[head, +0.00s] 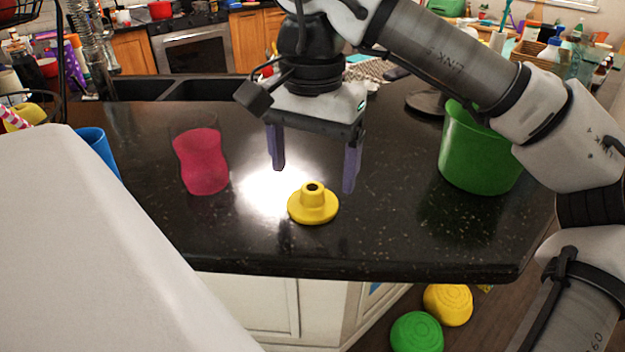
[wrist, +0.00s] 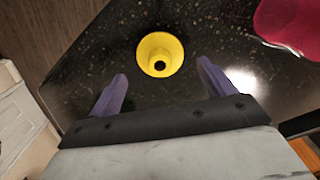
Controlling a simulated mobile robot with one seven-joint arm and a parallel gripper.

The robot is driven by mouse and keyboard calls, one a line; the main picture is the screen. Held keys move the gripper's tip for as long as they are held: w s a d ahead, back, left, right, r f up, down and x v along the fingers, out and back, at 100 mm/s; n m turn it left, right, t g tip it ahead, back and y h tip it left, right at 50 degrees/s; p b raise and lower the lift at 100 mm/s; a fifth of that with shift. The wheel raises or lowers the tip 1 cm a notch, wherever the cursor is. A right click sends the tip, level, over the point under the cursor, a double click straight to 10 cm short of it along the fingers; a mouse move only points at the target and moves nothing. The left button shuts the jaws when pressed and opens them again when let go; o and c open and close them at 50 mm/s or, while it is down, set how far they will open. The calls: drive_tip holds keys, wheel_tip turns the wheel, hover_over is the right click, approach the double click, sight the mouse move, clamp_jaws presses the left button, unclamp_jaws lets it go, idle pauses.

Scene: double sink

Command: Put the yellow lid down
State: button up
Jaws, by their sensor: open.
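The yellow lid (head: 313,206) lies on the black countertop near its front edge, flat side down, with its raised knob with a dark hole pointing up. It also shows in the wrist view (wrist: 160,55), just beyond and between the fingertips. My gripper (head: 313,178) is open, with its two purple fingers spread and pointing down. Nothing is between the fingers. They are above and behind the lid in the head view, apart from it. In the wrist view the fingers (wrist: 160,78) stand to either side below the lid.
A red cup (head: 201,162) stands to the left on the counter (head: 250,250), and a green bucket (head: 475,150) to the right. A blue cup (head: 98,150) is at the far left. The sink (head: 190,90) is behind. Green and yellow round objects (head: 417,332) lie below on the floor.

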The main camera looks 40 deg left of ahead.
wheel_tip(320, 180, up, 8)
drive_tip(key=shift+p, duration=0.35)
drive_tip(key=shift+f, duration=0.1)
idle(0.4)
